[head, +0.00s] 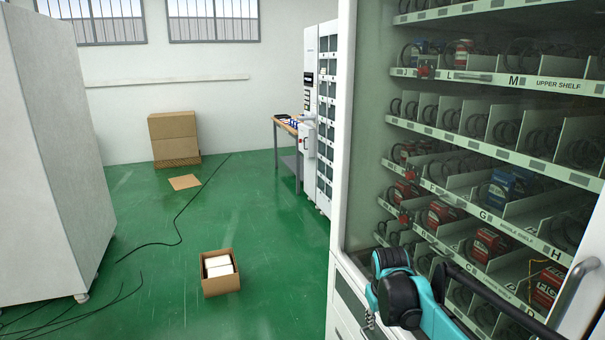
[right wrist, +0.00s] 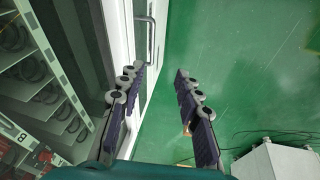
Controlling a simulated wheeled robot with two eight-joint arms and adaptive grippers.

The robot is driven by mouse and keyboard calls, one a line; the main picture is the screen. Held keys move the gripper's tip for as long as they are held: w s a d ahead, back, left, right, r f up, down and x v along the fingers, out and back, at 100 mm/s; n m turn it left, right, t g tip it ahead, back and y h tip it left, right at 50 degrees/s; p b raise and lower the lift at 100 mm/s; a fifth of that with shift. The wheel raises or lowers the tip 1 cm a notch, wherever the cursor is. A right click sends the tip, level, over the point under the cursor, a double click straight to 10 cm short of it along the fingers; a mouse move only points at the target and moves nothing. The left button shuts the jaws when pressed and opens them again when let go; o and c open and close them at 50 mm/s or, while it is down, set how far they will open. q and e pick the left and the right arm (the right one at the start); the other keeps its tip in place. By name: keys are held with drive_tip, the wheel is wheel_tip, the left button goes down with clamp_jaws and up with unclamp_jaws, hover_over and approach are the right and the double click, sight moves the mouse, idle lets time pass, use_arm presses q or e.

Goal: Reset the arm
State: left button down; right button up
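My right arm (head: 402,292), teal and black, is in front of the lower part of the vending machine (head: 342,150) in the head view. In the right wrist view my right gripper (right wrist: 160,72) has its two dark padded fingers spread apart. Nothing is between them but green floor and part of the white machine front. The left finger overlaps the machine's white edge in that picture; I cannot tell whether it touches. My left gripper is not in view.
The vending machine's shelves hold red and blue boxes. A grey handle (right wrist: 150,40) shows on the white front. An open carton (head: 220,285) with white boxes stands on the floor. A wooden table (head: 287,125) and a white cabinet (head: 55,150) stand farther off.

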drive_tip(key=s+a+m+t, duration=0.1)
drive_tip(key=s+t, duration=0.1)
drive_tip(key=s, duration=1)
drive_tip(key=s+a+f+m+t+y, duration=0.1)
drive_tip(key=s, duration=1.1)
drive_tip(key=shift+s+a+m+t, duration=0.3)
drive_tip(key=shift+s+a+t, duration=0.1)
